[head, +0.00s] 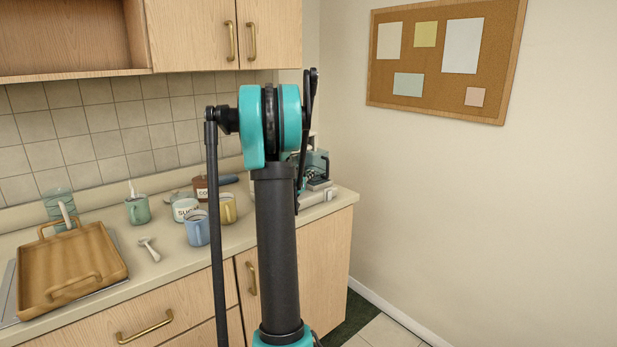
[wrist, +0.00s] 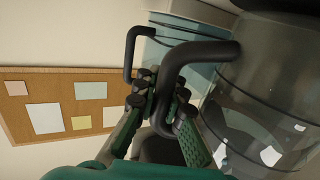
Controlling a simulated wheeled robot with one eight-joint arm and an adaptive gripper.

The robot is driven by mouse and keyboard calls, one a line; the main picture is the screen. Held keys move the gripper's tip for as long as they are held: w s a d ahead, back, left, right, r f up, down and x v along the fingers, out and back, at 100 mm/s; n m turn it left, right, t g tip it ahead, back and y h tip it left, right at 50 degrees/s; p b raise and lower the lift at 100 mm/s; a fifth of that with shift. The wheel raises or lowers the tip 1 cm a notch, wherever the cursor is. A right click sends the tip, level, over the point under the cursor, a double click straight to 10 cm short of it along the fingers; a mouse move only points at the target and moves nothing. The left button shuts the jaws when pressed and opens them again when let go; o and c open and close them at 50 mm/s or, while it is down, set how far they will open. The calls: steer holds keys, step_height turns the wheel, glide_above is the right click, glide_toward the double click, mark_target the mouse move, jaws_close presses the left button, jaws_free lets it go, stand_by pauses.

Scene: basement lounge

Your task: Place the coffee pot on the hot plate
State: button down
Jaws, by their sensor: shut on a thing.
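In the wrist view the coffee pot (wrist: 255,125) is a clear glass vessel with a thick black handle (wrist: 205,50). It fills the right side. My gripper (wrist: 165,98) has its green fingers closed around the lower end of that handle. In the head view my arm hides most of the gripper and pot. A pale grey appliance base (head: 318,196) stands at the counter's right end, partly behind my arm. I cannot make out the hot plate surface, nor whether the pot touches it.
A blue mug (head: 197,230), yellow mug (head: 228,208), green mug (head: 137,210) and sugar jar (head: 184,207) stand left of my arm. A spoon (head: 150,250) and wooden tray (head: 75,268) lie farther left. A corkboard (head: 445,60) hangs on the right wall.

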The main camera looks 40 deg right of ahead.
steer(key=shift+f, duration=0.45)
steer(key=c, duration=1.6)
jaws_free()
steer(key=shift+r, duration=0.2)
steer(key=v, duration=1.2)
steer(key=s+a+f+n+g+y, duration=0.1)
steer(key=s+a+f+n+y, duration=0.3)
steer(key=s+a, duration=0.4)
steer(key=s+a+f+n+g+y, duration=0.1)
steer(key=s+a+f+n+y, duration=0.3)
steer(key=a, duration=1.2)
steer(key=s+a+f+n+g+y, duration=0.2)
steer(key=s+a+f+n+y, duration=0.2)
steer(key=s+a+f+y, duration=0.3)
steer(key=s+a+f, duration=0.4)
steer(key=s+f, duration=0.1)
steer(key=shift+s+a+f, duration=0.25)
steer(key=shift+s+a, duration=0.1)
steer(key=shift+a, duration=0.05)
